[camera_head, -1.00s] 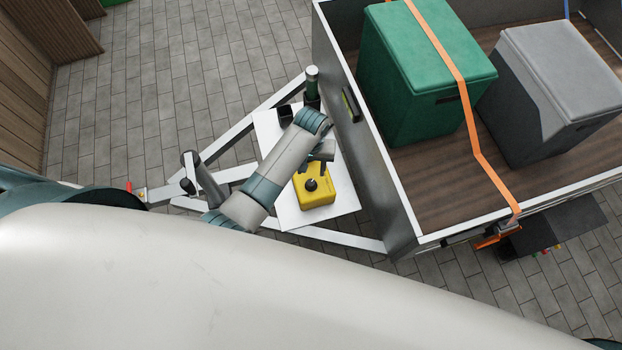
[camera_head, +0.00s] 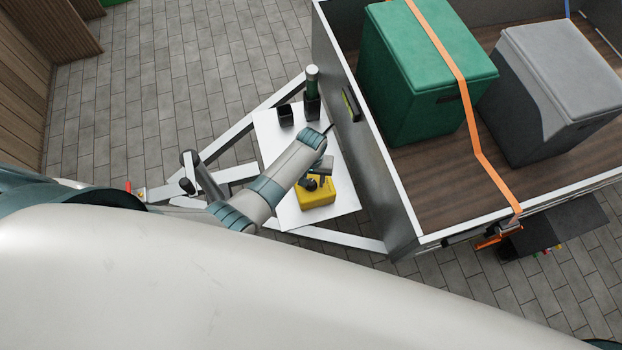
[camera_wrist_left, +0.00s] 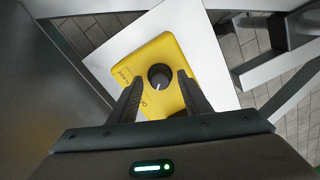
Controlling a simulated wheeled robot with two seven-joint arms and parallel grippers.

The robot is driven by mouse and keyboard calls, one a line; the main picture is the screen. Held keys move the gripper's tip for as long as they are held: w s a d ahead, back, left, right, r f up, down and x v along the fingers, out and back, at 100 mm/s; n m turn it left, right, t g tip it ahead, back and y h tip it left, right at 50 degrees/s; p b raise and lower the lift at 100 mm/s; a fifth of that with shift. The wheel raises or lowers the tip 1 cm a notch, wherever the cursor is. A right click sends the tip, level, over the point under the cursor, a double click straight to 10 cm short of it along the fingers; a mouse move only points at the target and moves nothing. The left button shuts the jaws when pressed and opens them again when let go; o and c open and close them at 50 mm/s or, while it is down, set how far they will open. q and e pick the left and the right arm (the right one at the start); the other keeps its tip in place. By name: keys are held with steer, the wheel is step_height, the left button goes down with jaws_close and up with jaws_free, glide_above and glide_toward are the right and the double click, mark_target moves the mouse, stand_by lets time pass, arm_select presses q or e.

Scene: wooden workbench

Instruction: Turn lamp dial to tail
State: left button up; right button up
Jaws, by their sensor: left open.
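A yellow box (camera_head: 318,196) sits on a white plate (camera_head: 345,201) on the trailer's drawbar. It also shows in the left wrist view (camera_wrist_left: 145,66), with faint lettering along one edge. A black round dial (camera_wrist_left: 159,76) with a white pointer mark stands on its top face. My left gripper (camera_wrist_left: 156,84) is open, one finger on each side of the dial in the picture. I cannot tell whether the fingers touch the dial. In the head view my left gripper (camera_head: 318,180) is over the box and partly hides the dial. My right gripper is not in view.
The trailer's grey wall (camera_head: 370,140) rises close on the right. A green box (camera_head: 420,80) and a grey box (camera_head: 550,90) stand inside.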

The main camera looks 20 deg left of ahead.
arm_select(q)
steer(key=shift+c, duration=0.2)
steer(key=c, duration=1)
steer(key=shift+r+m, duration=0.1)
steer(key=shift+m, duration=0.2)
steer(key=m+p, duration=0.2)
steer(key=m, duration=0.1)
steer(key=shift+m+p, duration=0.55)
steer(key=shift+m, duration=1.65)
steer(key=o, duration=1)
